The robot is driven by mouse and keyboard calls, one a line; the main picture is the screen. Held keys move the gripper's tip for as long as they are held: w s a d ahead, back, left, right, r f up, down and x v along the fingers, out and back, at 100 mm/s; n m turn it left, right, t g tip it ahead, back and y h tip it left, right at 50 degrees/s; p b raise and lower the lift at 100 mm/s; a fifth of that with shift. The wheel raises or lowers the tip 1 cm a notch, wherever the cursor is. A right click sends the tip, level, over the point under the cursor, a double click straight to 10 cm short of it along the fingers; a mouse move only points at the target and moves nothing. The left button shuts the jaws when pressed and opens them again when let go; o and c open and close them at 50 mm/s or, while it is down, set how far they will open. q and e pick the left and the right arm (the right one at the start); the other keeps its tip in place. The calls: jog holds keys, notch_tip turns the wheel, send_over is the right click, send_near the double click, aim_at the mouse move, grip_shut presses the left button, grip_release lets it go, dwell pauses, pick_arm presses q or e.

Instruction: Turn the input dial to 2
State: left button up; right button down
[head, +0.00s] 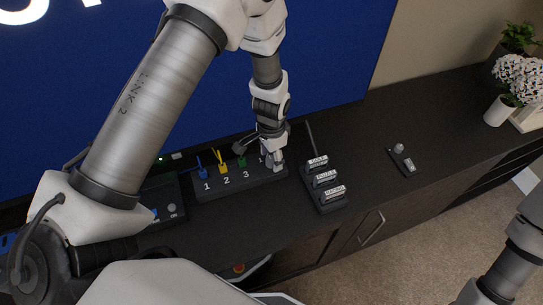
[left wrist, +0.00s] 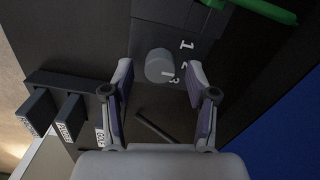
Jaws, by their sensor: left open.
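The input dial (left wrist: 160,64) is a grey round knob on a dark panel, with the numbers 1, 2 and 3 along its right side in the left wrist view. A pale mark on its lower right edge lies near the 3; its exact setting is hard to tell. My left gripper (left wrist: 160,72) is open, with one finger on each side of the dial; I cannot tell whether either touches it. In the head view my left gripper (head: 273,160) points down at the right end of the dark switch box (head: 228,186) and hides the dial. My right gripper is out of view.
Blue, yellow and green plugs (head: 222,164) stand behind numbers on the box. A rack of labelled cartridges (head: 325,184) stands close to its right. Further right are a small joystick unit (head: 403,160) and white flowers (head: 519,82). A blue screen (head: 330,50) rises behind.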

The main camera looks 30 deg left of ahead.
aim_at(271, 159)
pick_arm(q)
notch_tip(271, 159, up, 12)
jog(key=shift+f, duration=0.25)
dwell(0.3)
